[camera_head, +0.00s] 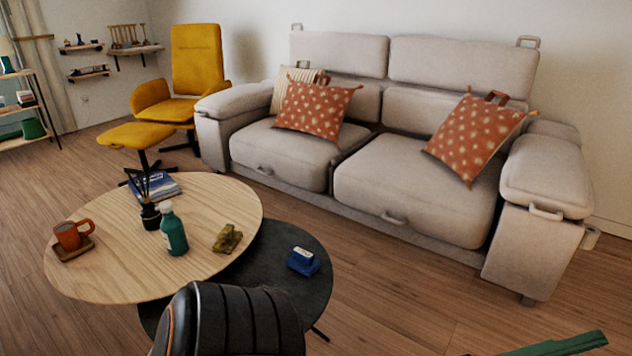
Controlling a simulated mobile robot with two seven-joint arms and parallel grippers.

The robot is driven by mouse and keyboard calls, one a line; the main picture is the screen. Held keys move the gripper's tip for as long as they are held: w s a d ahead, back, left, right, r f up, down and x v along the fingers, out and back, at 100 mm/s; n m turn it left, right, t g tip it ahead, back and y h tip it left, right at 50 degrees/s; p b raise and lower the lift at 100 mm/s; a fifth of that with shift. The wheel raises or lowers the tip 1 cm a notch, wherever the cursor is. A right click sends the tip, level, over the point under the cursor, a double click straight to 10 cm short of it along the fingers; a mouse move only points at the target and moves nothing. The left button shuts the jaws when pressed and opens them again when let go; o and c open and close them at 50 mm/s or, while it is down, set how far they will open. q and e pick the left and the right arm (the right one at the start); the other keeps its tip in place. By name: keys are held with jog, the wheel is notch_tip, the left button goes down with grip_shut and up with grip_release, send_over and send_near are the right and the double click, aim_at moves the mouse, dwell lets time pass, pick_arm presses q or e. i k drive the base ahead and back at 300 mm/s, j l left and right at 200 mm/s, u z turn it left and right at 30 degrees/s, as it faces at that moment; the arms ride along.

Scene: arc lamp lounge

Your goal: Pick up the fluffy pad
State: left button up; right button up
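No thing is plainly marked as the fluffy pad; the soft pads in view are cushions on the sofa. An orange cushion with pale dots (312,108) leans on the left seat. A second orange dotted cushion (474,138), tilted, leans on the right seat, with a dark red loop at its top. A cream striped cushion (287,91) stands behind the left orange one and is partly hidden by it. Neither of my grippers is in view, and all three cushions rest on the sofa.
The beige sofa (415,190) stands against the wall. A round wooden table (110,235) bears a mug (72,236), a green bottle (172,232) and other items. A lower dark table (290,265) bears a blue object (303,261). Floor (400,290) is clear before the sofa's right half.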

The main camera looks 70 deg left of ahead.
aim_at(304, 262)
jog(key=i+u, duration=0.5)
jog(key=i+l+u, duration=0.2)
jog(key=i+u, duration=0.5)
jog(key=u, duration=0.15)
jog(key=i+l+u, duration=0.1)
jog(key=u, duration=0.35)
jog(key=i+l+u, duration=0.2)
jog(key=u, duration=0.2)
jog(key=i+u, duration=0.2)
jog(key=u, duration=0.3)
jog(key=i+l+u, duration=0.2)
jog(key=u, duration=0.25)
jog(key=i+l+u, duration=0.15)
jog(key=u, duration=0.35)
jog(key=i+l+u, duration=0.1)
jog(key=l+u, duration=0.2)
jog(key=u, duration=0.15)
jog(key=l+u, duration=0.3)
jog(key=u, duration=0.2)
jog(key=i+l+u, duration=0.15)
jog(key=l+u, duration=1.15)
jog(key=l, duration=0.2)
